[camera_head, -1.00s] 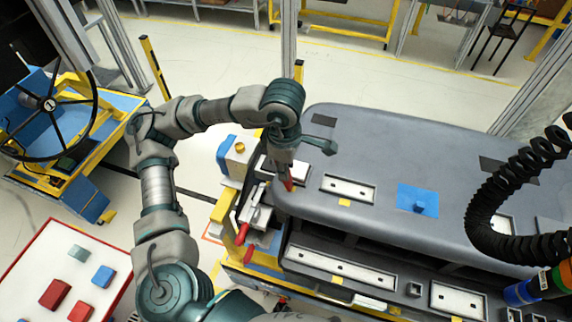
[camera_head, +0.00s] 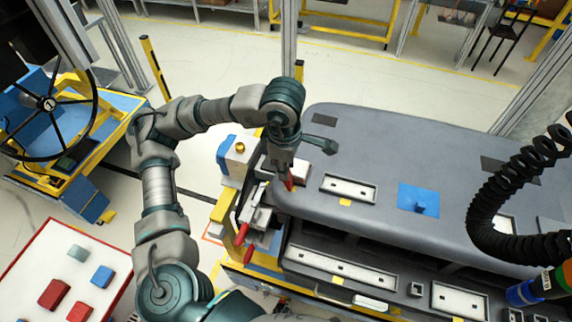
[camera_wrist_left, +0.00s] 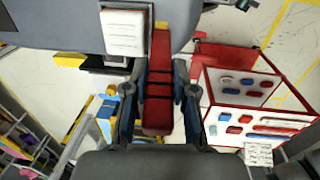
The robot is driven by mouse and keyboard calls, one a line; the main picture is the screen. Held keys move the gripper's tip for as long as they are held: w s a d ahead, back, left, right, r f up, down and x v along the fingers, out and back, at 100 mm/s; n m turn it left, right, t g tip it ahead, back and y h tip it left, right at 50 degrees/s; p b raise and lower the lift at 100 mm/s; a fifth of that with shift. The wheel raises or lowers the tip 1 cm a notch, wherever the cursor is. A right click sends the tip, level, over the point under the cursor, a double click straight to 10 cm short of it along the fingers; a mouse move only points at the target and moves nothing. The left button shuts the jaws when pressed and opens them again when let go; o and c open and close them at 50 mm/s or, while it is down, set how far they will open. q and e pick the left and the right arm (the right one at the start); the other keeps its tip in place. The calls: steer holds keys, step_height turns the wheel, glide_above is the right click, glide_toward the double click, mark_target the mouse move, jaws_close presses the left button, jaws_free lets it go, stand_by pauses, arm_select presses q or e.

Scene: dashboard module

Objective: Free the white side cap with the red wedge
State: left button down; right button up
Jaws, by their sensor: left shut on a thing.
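My left gripper (camera_head: 284,172) is at the left end of the grey dashboard (camera_head: 400,150), pointing down. It is shut on the red wedge (camera_wrist_left: 158,85), which lies lengthwise between the two fingers in the left wrist view. A small red part of the wedge (camera_head: 289,184) shows below the gripper in the head view. The white side cap (camera_wrist_left: 124,33) is at the dashboard's end in the wrist view, just left of the wedge's far part. Whether the wedge touches the cap, I cannot tell. In the head view the gripper hides most of that spot. My right gripper is out of view.
Clamps with red handles (camera_head: 242,234) stand close to the dashboard's left end. A white table with a red rim (camera_head: 22,257) holds red and blue blocks at lower left. A black coiled hose (camera_head: 500,200) hangs at the right. A blue piece (camera_head: 418,198) lies on the dashboard.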

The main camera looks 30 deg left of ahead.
arm_select(q)
steer(key=shift+s+f, duration=0.1)
steer(key=shift+f, duration=0.05)
stand_by(0.3)
steer(key=shift+a+r+p, duration=0.1)
steer(key=shift+r+p, duration=1.45)
steer(key=shift+r, duration=0.85)
step_height(320, 180, up, 2)
steer(key=shift+r+p, duration=0.25)
steer(key=shift+p, duration=0.8)
steer(key=shift+f, duration=0.15)
